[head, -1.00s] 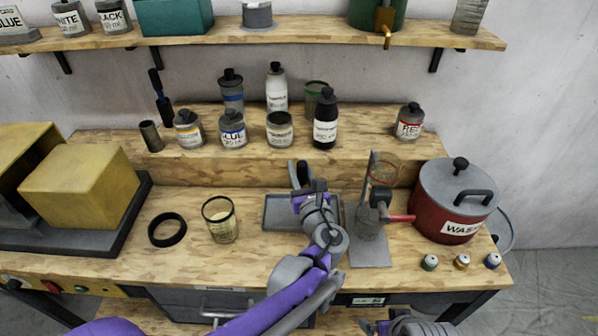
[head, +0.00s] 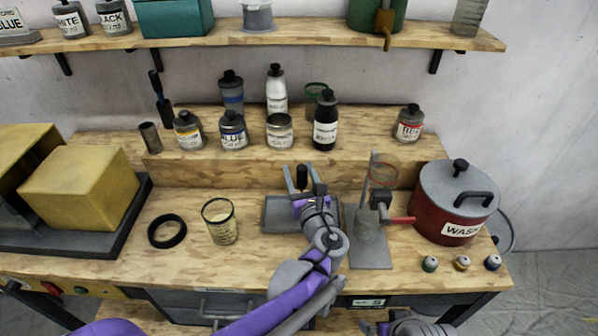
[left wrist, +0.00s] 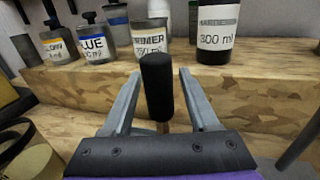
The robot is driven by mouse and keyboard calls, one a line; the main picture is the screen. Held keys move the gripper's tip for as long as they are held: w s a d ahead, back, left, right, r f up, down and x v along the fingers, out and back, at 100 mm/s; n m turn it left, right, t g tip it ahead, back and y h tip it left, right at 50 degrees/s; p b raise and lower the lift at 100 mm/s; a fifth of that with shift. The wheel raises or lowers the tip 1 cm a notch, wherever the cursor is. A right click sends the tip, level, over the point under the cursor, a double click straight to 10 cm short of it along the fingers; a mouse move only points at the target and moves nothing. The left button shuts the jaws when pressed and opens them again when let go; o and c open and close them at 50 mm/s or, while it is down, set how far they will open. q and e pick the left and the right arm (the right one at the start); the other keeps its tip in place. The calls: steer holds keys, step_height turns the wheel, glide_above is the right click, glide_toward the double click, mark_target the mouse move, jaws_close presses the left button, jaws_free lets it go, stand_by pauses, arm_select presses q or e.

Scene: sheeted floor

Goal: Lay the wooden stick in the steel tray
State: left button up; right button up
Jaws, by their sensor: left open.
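An upright stick-like piece with a thick black end (head: 302,178) stands between the fingers of my left gripper (head: 301,169). In the left wrist view its black end (left wrist: 157,88) tops a short brown, wood-coloured shaft, whose lower part is hidden by my gripper body. The fingers (left wrist: 160,74) are open, with a gap on both sides of the black end. I see no other wooden stick clearly.
A glass jar (head: 220,228) and black ring (head: 167,230) are left. Bottles, including a black one (head: 325,125), line the raised step behind.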

arm_select(q)
steer(key=b+v, duration=0.1)
steer(key=v, duration=1)
steer(key=shift+s, duration=0.4)
steer(key=shift+d, duration=0.1)
